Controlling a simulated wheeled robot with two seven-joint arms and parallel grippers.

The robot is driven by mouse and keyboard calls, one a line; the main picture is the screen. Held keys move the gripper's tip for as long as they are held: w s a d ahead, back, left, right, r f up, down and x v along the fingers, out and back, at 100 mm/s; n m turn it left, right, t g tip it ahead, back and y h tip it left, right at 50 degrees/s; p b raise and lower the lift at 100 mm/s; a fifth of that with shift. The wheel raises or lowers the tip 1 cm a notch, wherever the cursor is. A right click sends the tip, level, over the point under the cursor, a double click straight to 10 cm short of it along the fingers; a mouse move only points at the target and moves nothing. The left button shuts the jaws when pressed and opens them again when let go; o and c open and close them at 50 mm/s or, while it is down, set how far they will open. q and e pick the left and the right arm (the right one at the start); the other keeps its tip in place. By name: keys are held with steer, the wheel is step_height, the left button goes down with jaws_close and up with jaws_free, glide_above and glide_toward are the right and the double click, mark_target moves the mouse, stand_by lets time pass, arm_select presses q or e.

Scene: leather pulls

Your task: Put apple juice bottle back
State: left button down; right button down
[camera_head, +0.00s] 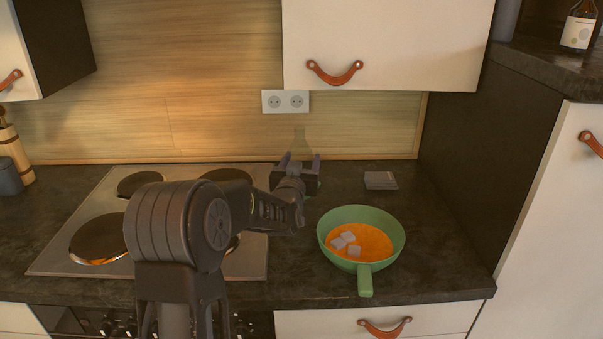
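A pale yellow-green, see-through bottle (300,143), which looks like the apple juice bottle, stands upright near the back wall below the socket. Its lower part is hidden by my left gripper (301,163). The gripper reaches forward with one finger on each side of the bottle. I cannot tell whether the fingers touch the bottle or stand a little apart from it. My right gripper is not in view.
A green pan (332,219) with orange contents and grey cubes sits right of my arm. A stove (60,262) lies left. Small grey squares (380,180) lie behind the pan. A dark bottle (578,27) stands on the raised counter (540,62). A cabinet (388,35) hangs above.

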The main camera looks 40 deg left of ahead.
arm_select(q)
step_height(320, 180, down, 3)
steer(key=shift+f, duration=0.2)
steer(key=shift+f, duration=0.1)
steer(key=shift+f, duration=0.15)
steer(key=shift+c, duration=2)
jaws_free()
steer(key=shift+r, duration=0.3)
steer(key=shift+s+d+f, duration=0.15)
steer(key=shift+s+d, duration=0.05)
steer(key=shift+s, duration=0.1)
steer(key=b+v, duration=0.1)
steer(key=v, duration=1)
